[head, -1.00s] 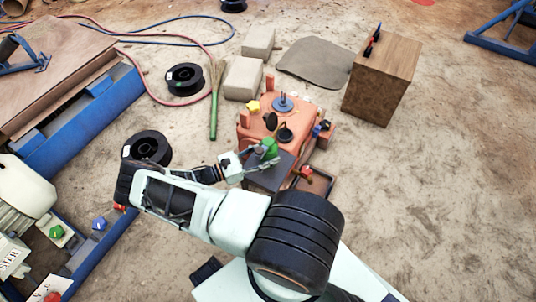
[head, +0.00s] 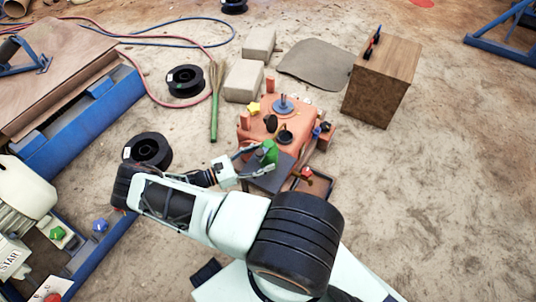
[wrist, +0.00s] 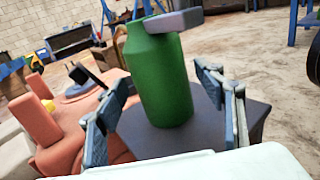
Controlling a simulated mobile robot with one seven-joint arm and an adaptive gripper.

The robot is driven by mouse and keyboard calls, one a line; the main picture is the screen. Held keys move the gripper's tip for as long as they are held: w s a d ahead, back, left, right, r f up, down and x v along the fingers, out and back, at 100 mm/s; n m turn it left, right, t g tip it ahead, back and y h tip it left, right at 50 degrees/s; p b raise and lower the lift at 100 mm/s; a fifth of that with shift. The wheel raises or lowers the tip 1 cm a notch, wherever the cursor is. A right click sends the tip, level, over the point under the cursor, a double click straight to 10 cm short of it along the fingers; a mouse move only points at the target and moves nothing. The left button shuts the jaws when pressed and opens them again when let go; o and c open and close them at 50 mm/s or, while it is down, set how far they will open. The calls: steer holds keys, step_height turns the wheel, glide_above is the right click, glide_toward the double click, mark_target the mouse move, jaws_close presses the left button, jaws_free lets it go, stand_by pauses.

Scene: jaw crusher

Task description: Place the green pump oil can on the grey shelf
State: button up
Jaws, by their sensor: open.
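The green pump oil can (head: 269,152) stands on the dark grey shelf (head: 270,182) at the side of the orange machine. In the wrist view the can (wrist: 160,85) looks upright with a slight lean in the picture, with a grey piece across its top. Its base rests on the shelf's flat dark top (wrist: 185,142). My gripper (head: 254,160) is open at the can's left in the head view. In the wrist view its fingers (wrist: 162,98) are spread to either side of the can, with gaps showing; no finger visibly touches it.
The orange machine (head: 300,117) carries a yellow knob (head: 253,107) and dark fittings close beside the shelf. A small tray with a red item (head: 307,173) sits to the right. A wooden cabinet (head: 381,85) stands behind right. Open floor lies right.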

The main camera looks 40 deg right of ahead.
steer(key=v, duration=0.8)
steer(key=shift+w+a, duration=0.1)
steer(key=shift+a, duration=0.05)
steer(key=shift+w+a, duration=0.1)
steer(key=shift+a, duration=0.45)
steer(key=shift+w+r, duration=0.1)
